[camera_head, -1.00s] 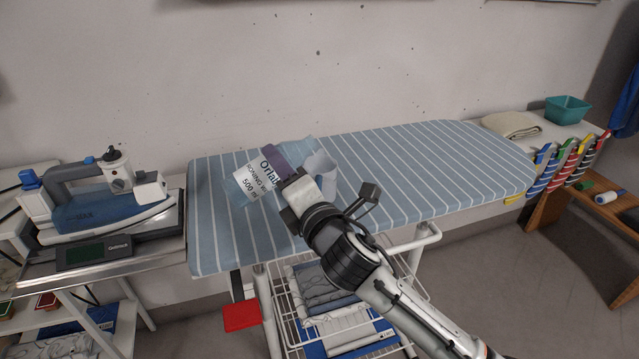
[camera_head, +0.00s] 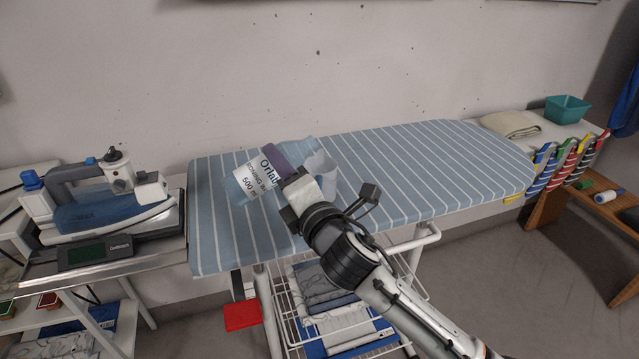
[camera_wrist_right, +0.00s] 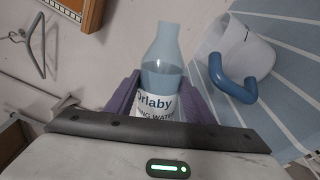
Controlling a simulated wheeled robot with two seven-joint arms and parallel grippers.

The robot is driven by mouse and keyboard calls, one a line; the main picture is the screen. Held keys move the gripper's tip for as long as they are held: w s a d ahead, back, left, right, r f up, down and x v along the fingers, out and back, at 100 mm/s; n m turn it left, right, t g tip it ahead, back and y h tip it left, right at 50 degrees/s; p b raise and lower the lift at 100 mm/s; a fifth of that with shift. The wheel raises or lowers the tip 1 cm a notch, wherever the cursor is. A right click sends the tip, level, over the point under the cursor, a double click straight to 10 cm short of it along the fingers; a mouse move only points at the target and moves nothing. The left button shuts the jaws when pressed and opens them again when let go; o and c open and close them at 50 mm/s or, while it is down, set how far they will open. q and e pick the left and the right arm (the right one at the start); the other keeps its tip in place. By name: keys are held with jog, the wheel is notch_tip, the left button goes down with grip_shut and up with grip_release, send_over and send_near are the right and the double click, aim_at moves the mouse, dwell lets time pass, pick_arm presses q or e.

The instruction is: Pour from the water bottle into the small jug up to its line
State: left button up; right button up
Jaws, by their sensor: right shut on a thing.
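The water bottle (camera_head: 247,184), pale blue with a white "Orlaby" label, is tilted above the striped ironing board, its neck toward the upper right in the head view. My right gripper (camera_head: 283,165) is shut around its middle; its purple finger pads also show beside the bottle (camera_wrist_right: 163,75) in the right wrist view. The small jug (camera_head: 322,172), whitish and translucent, is partly hidden behind my right gripper, close to the bottle's neck. The wrist view shows the jug (camera_wrist_right: 247,50) with its blue handle, right of the bottle. My left gripper is out of view.
The ironing board (camera_head: 420,160) is clear to the right, with a folded cloth (camera_head: 510,125) and teal basin (camera_head: 567,109) beyond. A steam iron (camera_head: 105,205) stands on a scale (camera_head: 95,252) at left. A wire rack (camera_head: 335,310) hangs below the board.

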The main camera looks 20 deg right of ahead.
jog(key=shift+a+r+m+p, duration=0.1)
jog(key=shift+r+m+p, duration=0.75)
jog(key=shift+p, duration=0.55)
dwell(3.6)
jog(key=shift+m+p, duration=0.25)
jog(key=shift+p, duration=0.4)
dwell(2.3)
